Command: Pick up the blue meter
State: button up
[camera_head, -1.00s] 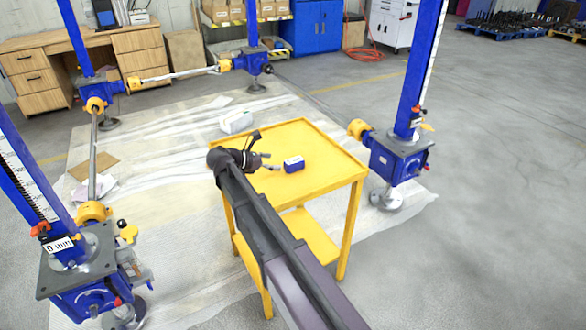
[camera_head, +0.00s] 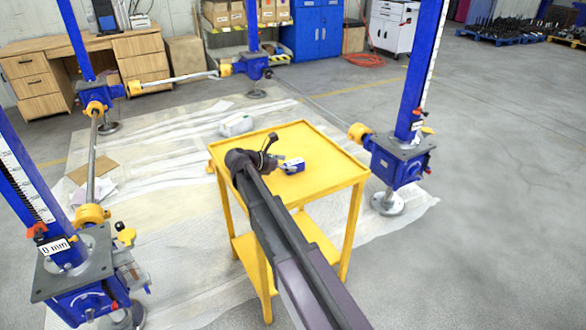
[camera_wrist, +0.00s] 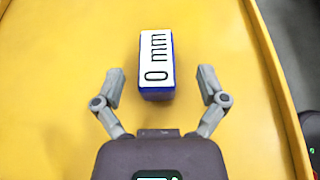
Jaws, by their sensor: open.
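The blue meter (camera_wrist: 157,66) is a small block with a white top face reading "0 mm" and blue sides. It rests on the yellow cart's top (camera_head: 325,163), where it also shows in the head view (camera_head: 292,165). My gripper (camera_wrist: 160,76) is open in the wrist view, with one finger to the left and one to the right of the meter's near part. Gaps show between both fingers and the meter. In the head view my arm partly hides the cart top, and the fingers lie close to the meter.
The cart top has a raised rim (camera_head: 288,198) and is otherwise clear. Blue screw jacks (camera_head: 399,160) stand around the cart, one at the right and one at the near left (camera_head: 75,275). A white object (camera_head: 236,124) lies on the floor sheet behind the cart.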

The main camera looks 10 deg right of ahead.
aim_at(291, 163)
jog(key=shift+b+x, duration=0.65)
jog(key=shift+x, duration=1.35)
jog(key=shift+w, duration=0.1)
grip_shut()
